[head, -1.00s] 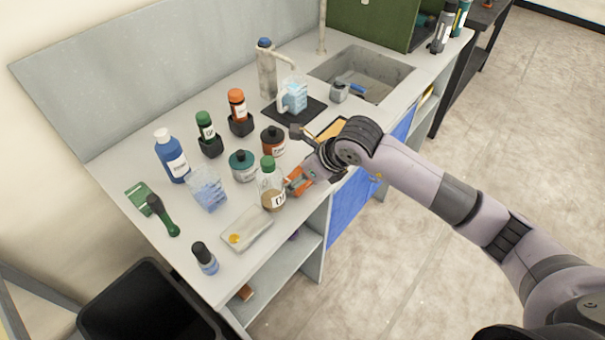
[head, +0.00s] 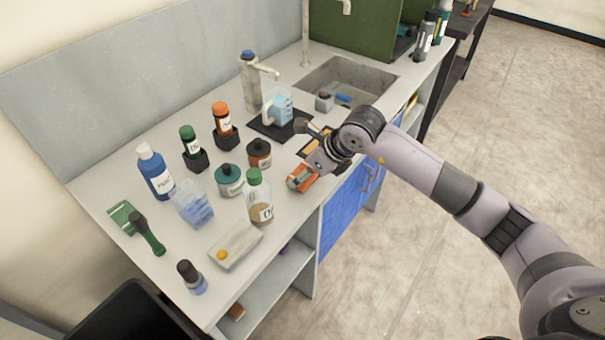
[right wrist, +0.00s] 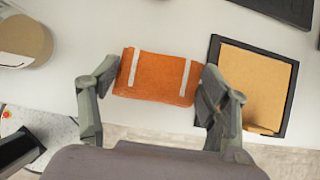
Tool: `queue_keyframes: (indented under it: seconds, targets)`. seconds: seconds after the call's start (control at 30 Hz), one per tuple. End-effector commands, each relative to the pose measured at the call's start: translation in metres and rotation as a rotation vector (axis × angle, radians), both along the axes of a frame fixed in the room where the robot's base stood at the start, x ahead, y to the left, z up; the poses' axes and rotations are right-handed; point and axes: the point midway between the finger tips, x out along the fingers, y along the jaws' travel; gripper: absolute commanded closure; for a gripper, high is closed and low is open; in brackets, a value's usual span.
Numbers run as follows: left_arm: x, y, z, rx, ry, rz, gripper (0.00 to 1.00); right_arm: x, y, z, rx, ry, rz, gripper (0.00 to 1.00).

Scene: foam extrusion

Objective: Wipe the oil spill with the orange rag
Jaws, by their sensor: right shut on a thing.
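The orange rag (head: 301,178) is at the front edge of the grey counter, right of the green-capped bottle. The right wrist view shows the rag (right wrist: 158,76) as a flat orange piece with two pale stripes, between the fingers. My right gripper (head: 312,172) is shut on it; the right wrist view shows both fingertips (right wrist: 155,88) at its sides. I cannot tell whether the rag touches the counter. I cannot make out a clear oil spill. My left gripper is not in view.
The green-capped bottle (head: 258,198) stands close left of the rag. A shallow tray (head: 240,250) with a small orange-yellow blob is further left. A black-framed tan panel (right wrist: 254,88) lies right of the rag. Several bottles, a beaker (head: 193,205) and the sink (head: 350,80) are behind.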

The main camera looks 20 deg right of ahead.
Motion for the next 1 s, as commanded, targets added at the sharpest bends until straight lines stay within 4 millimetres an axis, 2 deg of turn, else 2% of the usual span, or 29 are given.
queue_keyframes:
  seconds: [0.27,0.6,1.0]
  targets:
    - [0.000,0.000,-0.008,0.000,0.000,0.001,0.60,0.014,-0.018,0.001,-0.001,-0.003,-0.004,0.61]
    - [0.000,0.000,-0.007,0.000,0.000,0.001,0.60,0.017,-0.021,0.006,-0.004,-0.012,-0.008,0.61]
    - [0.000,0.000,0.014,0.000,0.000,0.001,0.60,0.016,-0.019,0.041,0.000,-0.010,-0.004,0.61]
